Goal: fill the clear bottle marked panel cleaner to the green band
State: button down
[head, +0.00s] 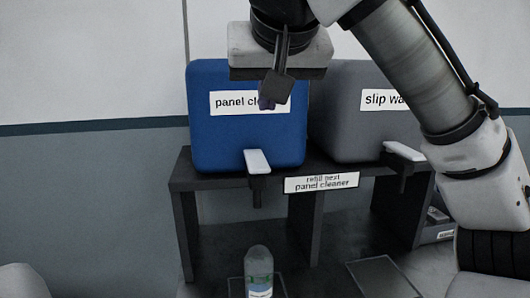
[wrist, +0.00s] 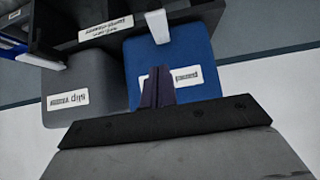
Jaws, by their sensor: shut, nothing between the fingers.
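The blue container (head: 240,140), its "panel cleaner" label partly hidden by my gripper, stands on a dark shelf. Its white tap lever (head: 258,160) points outward above a dark spout. It also shows in the wrist view (wrist: 157,26). The clear bottle (head: 259,268) stands upright below that spout and is cut off by the bottom edge of the head view. A greenish band and a pale label show on it; its liquid level cannot be told. My gripper (head: 273,97) is shut and empty, in front of the blue container's upper part and above the lever.
A grey container (head: 345,130) labelled "slip wa..." stands to the right with its own white lever (head: 404,151). A sign (head: 321,182) reading "refill next panel cleaner" is on the shelf edge. A bare dark plate (head: 383,277) lies below, right of the bottle.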

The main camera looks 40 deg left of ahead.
jog(key=p, duration=0.1)
send_over(259, 162)
jog(key=s+d, duration=0.2)
jog(key=d, duration=0.1)
jog(key=f, duration=0.6)
jog(key=shift+s+a+f, duration=0.1)
jog(key=shift+a+f, duration=0.1)
jog(key=shift+f, duration=0.1)
notch_tip(259, 162, down, 4)
jog(key=shift+a+r+p, duration=0.15)
jog(key=shift+r+p, duration=0.1)
jog(key=shift+p, duration=0.05)
jog(key=shift+f, duration=0.5)
